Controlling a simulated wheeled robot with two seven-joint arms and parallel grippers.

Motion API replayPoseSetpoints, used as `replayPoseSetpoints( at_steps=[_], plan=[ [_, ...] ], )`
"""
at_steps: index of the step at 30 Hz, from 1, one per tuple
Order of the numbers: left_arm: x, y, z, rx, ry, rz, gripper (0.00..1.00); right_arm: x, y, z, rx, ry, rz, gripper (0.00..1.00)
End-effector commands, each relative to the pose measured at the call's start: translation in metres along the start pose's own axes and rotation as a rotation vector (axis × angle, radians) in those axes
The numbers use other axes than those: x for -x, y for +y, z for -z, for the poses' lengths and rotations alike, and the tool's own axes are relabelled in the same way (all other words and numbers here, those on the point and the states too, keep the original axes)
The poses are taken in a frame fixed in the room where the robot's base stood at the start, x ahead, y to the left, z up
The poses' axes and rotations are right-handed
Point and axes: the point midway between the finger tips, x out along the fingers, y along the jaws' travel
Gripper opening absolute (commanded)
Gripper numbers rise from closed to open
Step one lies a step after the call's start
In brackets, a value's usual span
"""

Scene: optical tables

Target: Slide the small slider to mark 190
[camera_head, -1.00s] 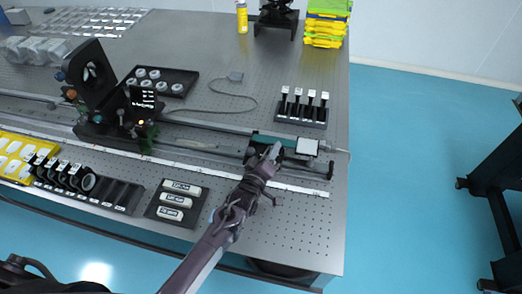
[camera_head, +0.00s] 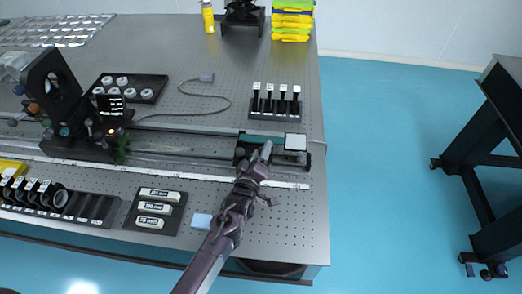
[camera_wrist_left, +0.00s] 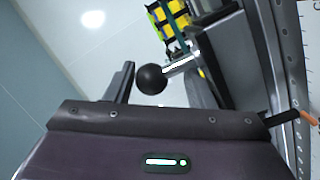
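The small slider is a dark carriage with a teal strip (camera_head: 265,139) and a white square plate (camera_head: 295,142), near the right end of the long rail (camera_head: 190,150). A white scale strip (camera_head: 200,177) runs along the front of the rail. My left gripper (camera_head: 266,150) is at the slider's front side, left of the white plate. In the left wrist view, a black ball knob (camera_wrist_left: 152,79) on a pale stem shows between the spread fingers, with gaps visible beside it. The scale numbers are too small to read. My right gripper is not in view.
A larger carriage with a black disc mount (camera_head: 54,82) stands on the rail's left part. A rack of posts (camera_head: 276,105) is behind the slider. A black tray with white labelled blocks (camera_head: 155,209) and a pale blue pad (camera_head: 202,221) lie in front.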

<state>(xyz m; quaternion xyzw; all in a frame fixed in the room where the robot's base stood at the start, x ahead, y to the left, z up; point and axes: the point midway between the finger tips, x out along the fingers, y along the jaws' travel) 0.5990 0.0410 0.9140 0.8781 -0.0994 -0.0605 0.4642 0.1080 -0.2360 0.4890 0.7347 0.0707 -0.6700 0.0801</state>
Motion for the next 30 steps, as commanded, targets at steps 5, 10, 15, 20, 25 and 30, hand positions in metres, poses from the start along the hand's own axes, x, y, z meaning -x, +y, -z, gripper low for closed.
replayPoseSetpoints(
  at_steps=[5,10,15,20,25,30],
  plan=[
    [-0.001,0.003,0.003,0.0,0.006,-0.006,0.49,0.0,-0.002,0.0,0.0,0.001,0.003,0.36],
    [0.007,0.002,0.002,0.001,0.007,-0.006,0.49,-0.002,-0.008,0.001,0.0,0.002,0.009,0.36],
    [0.034,0.0,0.001,0.0,0.005,-0.004,0.49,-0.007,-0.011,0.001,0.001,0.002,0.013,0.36],
    [0.059,0.0,0.001,0.0,0.004,-0.004,0.49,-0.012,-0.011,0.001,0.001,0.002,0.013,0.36],
    [0.075,0.001,0.001,0.0,0.004,-0.004,0.49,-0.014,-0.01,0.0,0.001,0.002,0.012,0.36],
    [0.078,0.002,0.002,0.0,0.004,-0.005,0.49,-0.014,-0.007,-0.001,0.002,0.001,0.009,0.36]
  ],
)
